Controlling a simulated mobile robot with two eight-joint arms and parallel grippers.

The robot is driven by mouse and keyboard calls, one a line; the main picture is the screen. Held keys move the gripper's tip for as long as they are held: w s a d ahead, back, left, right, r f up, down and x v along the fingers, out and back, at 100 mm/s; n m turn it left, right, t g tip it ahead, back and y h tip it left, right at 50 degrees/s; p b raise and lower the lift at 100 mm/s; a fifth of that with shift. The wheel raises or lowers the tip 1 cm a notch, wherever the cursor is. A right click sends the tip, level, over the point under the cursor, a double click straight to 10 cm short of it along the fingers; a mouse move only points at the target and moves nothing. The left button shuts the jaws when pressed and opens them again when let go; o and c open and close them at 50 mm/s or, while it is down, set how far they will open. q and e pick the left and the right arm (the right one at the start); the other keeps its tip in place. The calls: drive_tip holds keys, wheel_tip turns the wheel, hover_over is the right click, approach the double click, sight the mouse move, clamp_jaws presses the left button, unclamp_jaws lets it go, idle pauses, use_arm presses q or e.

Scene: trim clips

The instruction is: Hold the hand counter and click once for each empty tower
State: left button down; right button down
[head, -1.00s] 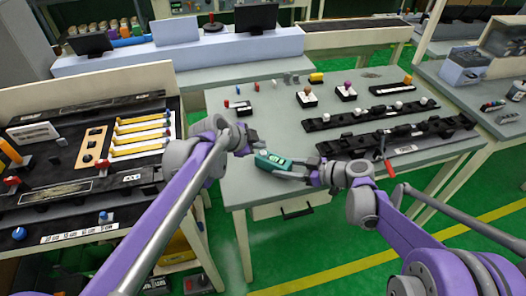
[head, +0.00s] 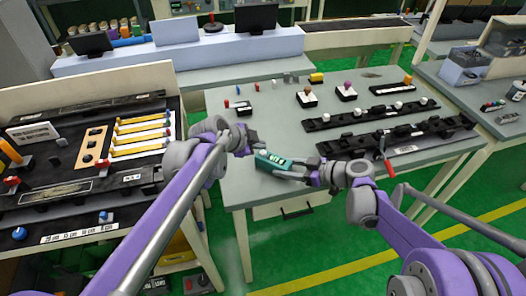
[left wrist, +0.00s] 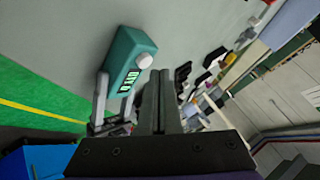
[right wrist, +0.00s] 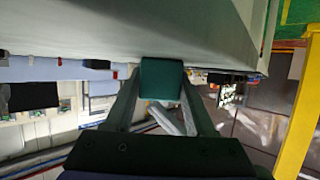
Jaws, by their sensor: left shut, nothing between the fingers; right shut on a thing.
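The hand counter (head: 268,158) is a teal box with a lit green display and a round white button (left wrist: 145,60) at one end. Its digits are too small to read surely. My right gripper (head: 298,172) is shut on the counter above the front left of the table; the right wrist view shows the teal body (right wrist: 161,80) between the fingers. My left gripper (head: 251,143) is shut and empty, just beside the button end. In the left wrist view its fingertips (left wrist: 160,76) are close to the button; I cannot tell whether they touch it.
The grey table (head: 240,180) carries two black racks, a far one (head: 350,119) with white balls and a near one (head: 440,127). Small stands with coloured balls (head: 348,88) and loose pegs (head: 288,78) stand behind. Another bench (head: 110,215) with black trays is at left.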

use_arm(q)
drive_tip(key=shift+f, duration=0.35)
drive_tip(key=shift+f, duration=0.4)
idle(0.6)
idle(0.3)
drive_tip(key=shift+r, duration=0.85)
drive_tip(key=shift+r, duration=0.1)
drive_tip(key=shift+r, duration=2.4)
idle(0.4)
wheel_tip(320, 180, up, 4)
drive_tip(key=shift+f, duration=0.1)
